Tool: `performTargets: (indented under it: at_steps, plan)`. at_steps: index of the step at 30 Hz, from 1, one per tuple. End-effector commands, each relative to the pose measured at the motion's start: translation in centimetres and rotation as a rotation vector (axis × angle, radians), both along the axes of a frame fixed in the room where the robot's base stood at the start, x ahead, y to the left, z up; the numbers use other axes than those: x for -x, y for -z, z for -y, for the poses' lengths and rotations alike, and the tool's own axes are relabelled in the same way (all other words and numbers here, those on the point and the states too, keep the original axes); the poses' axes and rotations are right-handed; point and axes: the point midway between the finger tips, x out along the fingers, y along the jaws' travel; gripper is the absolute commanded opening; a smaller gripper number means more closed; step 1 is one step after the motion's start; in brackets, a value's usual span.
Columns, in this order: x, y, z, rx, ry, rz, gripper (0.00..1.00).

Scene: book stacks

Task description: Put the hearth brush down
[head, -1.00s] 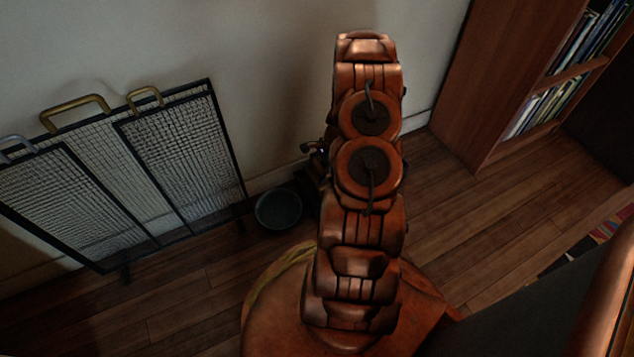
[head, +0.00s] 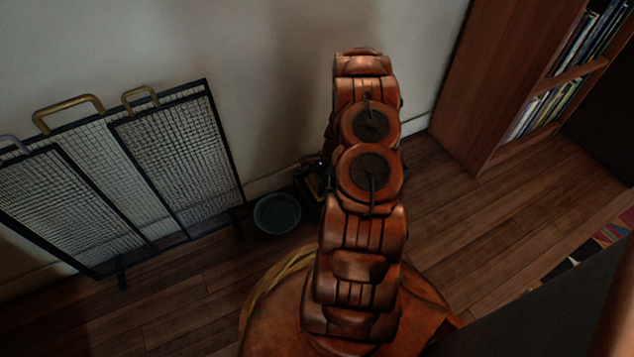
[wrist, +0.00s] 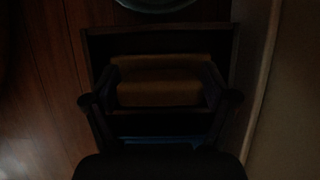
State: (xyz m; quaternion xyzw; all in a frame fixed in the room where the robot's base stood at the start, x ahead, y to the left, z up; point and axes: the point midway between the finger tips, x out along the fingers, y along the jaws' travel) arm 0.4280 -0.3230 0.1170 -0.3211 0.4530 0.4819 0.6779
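In the wrist view, which is very dark, the two fingers of my gripper (wrist: 162,88) stand wide apart. A tan, blocky thing (wrist: 160,84) shows between and just beyond them. It may be the hearth brush, but I cannot make out bristles or a handle. I cannot tell whether the fingers press on it or only stand over it. A dark rectangular frame, like an open box (wrist: 92,52), surrounds it. In the head view my arm hides most of the gripper and whatever is at it.
A round bowl (head: 277,214) stands on the wooden floor (head: 205,290) close to the gripper. A mesh fire screen (head: 85,170) with brass handles stands left along the wall. A bookcase (head: 500,95) stands at the right. Floor between arm and bookcase is clear.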

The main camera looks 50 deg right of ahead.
Motion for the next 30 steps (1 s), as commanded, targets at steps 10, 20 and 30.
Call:
performTargets:
  at_steps: [10,20,30]
  plan:
    - [0.0,0.0,0.0,0.000,0.000,0.000,0.97]
    - [0.3,-2.6,0.8,0.001,0.002,0.001,0.97]
    - [1.0,-8.7,3.3,0.004,0.002,0.002,0.97]
